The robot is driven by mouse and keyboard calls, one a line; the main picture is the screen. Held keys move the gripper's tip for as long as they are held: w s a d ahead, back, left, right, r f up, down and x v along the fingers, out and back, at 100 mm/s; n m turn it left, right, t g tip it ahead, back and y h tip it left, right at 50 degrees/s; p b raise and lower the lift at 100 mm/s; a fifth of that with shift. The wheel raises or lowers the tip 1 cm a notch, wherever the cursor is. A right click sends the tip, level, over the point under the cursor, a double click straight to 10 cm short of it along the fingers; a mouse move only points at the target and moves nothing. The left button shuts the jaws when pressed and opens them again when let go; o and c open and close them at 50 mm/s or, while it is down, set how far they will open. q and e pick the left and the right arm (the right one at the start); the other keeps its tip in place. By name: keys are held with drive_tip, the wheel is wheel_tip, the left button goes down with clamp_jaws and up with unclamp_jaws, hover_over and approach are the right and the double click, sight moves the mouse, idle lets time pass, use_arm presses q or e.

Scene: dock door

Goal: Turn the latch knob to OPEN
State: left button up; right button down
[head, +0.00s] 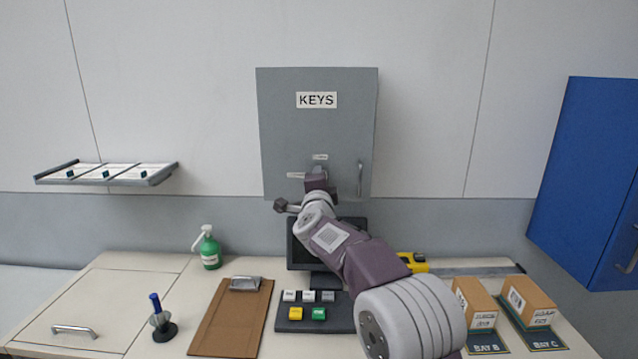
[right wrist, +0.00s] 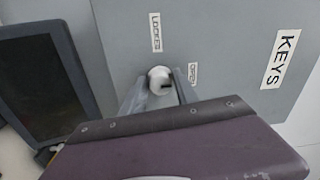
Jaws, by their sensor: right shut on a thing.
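The latch knob (right wrist: 158,76) is a small pale round knob on the grey key cabinet (head: 280,120). In the right wrist view it sits between the two fingers of my right gripper (right wrist: 157,92), which is shut on it. A LOCKED label (right wrist: 155,32) and an OPEN label (right wrist: 192,74) are beside the knob. In the head view my right gripper (head: 318,174) is at the cabinet's lower part and hides the knob. Which label the knob points to cannot be told. My left gripper is not in view.
A vertical handle (head: 360,178) is right of my gripper on the cabinet. A dark monitor (head: 298,256) stands below. A green bottle (head: 209,250), clipboard (head: 230,318), button panel (head: 330,326) and boxes (head: 530,298) are on the counter. A blue cabinet (head: 590,170) hangs right.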

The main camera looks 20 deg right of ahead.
idle(0.3)
drive_tip(key=c, duration=1.1)
unclamp_jaws()
drive_tip(key=shift+s, duration=0.15)
drive_tip(key=b+v, duration=0.2)
drive_tip(key=v, duration=0.7)
drive_tip(key=shift+b, duration=0.35)
